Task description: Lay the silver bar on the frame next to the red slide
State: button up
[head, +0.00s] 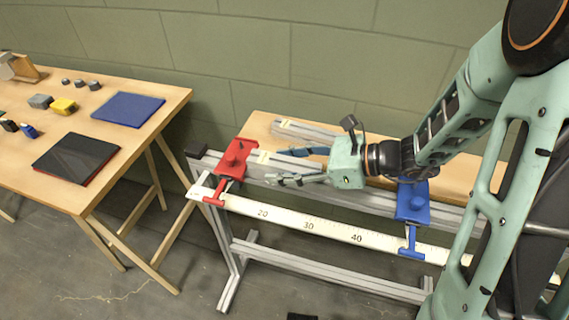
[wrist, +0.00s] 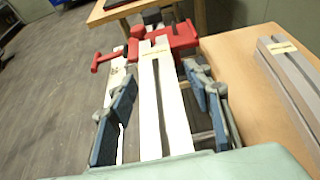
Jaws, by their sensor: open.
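The silver bar (head: 264,158), with a pale yellow label near one end, lies along the metal frame (head: 290,254). Its labelled end is close beside the red slide (head: 233,160); I cannot tell whether they touch. My gripper (head: 282,167) is open above the frame, with blue-padded fingers. In the wrist view the fingers (wrist: 162,88) stand on either side of the silver bar (wrist: 163,85), with gaps visible. The red slide (wrist: 172,40) is just past its far end. My gripper hides part of the bar in the head view.
Another labelled grey bar (wrist: 284,66) lies on the wooden bench (wrist: 232,52) behind the frame. A blue slide (head: 412,203) sits farther right, with a numbered ruler (head: 330,229) along the front. A wooden table (head: 110,180) with several small objects stands left.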

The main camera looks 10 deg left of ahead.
jog(key=shift+r, duration=0.25)
jog(key=p+v, duration=0.2)
jog(key=v, duration=1)
jog(key=shift+f+p, duration=0.15)
jog(key=shift+p, duration=0.2)
